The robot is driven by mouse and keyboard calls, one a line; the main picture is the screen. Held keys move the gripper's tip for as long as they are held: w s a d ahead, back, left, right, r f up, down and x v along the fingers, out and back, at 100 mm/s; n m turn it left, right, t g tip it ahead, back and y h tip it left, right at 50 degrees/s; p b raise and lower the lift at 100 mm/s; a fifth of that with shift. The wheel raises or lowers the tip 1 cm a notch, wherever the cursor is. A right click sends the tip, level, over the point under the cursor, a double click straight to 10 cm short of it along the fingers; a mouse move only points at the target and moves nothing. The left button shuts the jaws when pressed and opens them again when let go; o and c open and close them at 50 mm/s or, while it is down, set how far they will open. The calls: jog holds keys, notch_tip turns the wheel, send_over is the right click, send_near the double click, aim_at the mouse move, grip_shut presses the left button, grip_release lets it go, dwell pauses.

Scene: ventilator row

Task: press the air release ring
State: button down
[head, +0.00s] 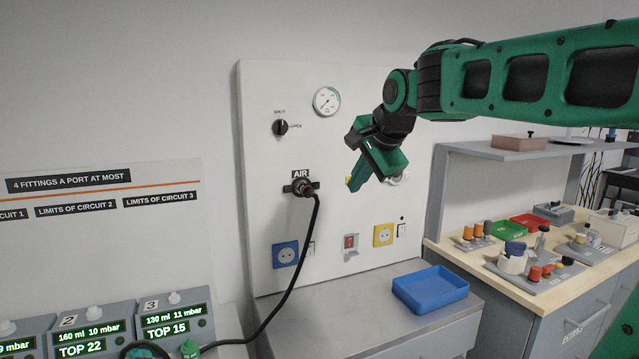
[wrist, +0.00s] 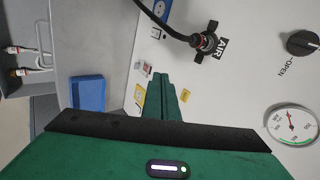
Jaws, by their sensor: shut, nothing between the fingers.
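The air outlet (head: 301,187) sits on the white wall panel under a black AIR label, with a black hose plugged in and hanging down. Its ring, dark with red parts, shows around the plug in the wrist view (wrist: 205,43). My gripper (head: 353,184) is shut and empty, in front of the panel to the right of the outlet in the head view. Its green fingers also show in the wrist view (wrist: 163,96), apart from the outlet. The fingertips' distance from the panel is hard to tell.
A SHUT/OPEN knob (head: 281,127) and a pressure gauge (head: 327,101) are above the outlet. Sockets (head: 285,254) and a red switch (head: 350,242) are below. A blue tray (head: 430,289) stands on the grey counter. Ventilator units (head: 172,318) stand at lower left.

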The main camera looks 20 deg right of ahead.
jog(key=shift+m+t, duration=0.5)
jog(key=shift+m, duration=0.1)
jog(key=w+a+r, duration=0.1)
jog(key=r, duration=0.1)
jog(key=w+a+r, duration=0.1)
jog(key=w+r, duration=0.1)
jog(key=shift+a, duration=0.1)
jog(key=shift+w, duration=0.1)
send_near(317, 186)
jog(key=shift+x, duration=2.9)
jog(key=shift+f, duration=0.1)
